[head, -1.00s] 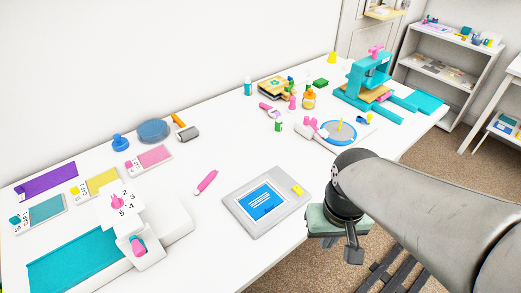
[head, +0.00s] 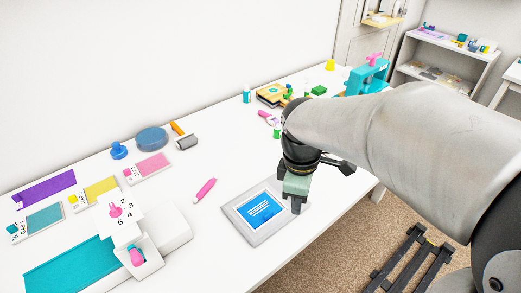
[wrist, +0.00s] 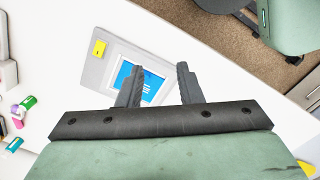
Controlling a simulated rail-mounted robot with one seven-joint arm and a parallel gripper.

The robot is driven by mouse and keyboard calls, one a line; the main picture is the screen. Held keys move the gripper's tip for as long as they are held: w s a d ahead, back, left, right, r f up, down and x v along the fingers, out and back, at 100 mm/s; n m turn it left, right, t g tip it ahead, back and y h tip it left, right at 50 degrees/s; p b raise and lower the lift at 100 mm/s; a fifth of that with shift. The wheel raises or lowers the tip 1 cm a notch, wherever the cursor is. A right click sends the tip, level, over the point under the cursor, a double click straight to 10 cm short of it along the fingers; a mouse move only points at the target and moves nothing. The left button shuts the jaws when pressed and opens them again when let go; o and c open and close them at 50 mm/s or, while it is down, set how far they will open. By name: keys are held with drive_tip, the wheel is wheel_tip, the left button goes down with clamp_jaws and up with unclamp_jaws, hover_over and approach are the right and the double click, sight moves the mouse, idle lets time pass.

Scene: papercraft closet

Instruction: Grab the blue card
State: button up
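The blue card (head: 259,210) with white lines lies on a grey-framed pad (head: 245,231) near the table's front edge. It also shows in the wrist view (wrist: 125,73), partly hidden behind a finger. My gripper (head: 298,207) is above the right side of the pad in the head view. In the wrist view my gripper (wrist: 160,85) has its two dark fingers spread apart with nothing between them touching. The card lies beyond the left finger, apart from it.
A white device with a number dial (head: 122,210) stands at the front left. Stamps and coloured pads lie further left. Small bottles and a teal press (head: 368,75) stand at the back, partly hidden by my arm.

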sight(268, 214)
drive_tip(key=w+a+r+n, duration=0.1)
drive_tip(key=w+a+n, duration=0.55)
drive_tip(key=n, duration=0.45)
drive_tip(key=shift+y, duration=0.3)
drive_tip(key=f, duration=1.1)
drive_tip(key=w+f+b, duration=0.1)
drive_tip(key=f, duration=0.5)
drive_tip(key=shift+d, duration=0.25)
clamp_jaws()
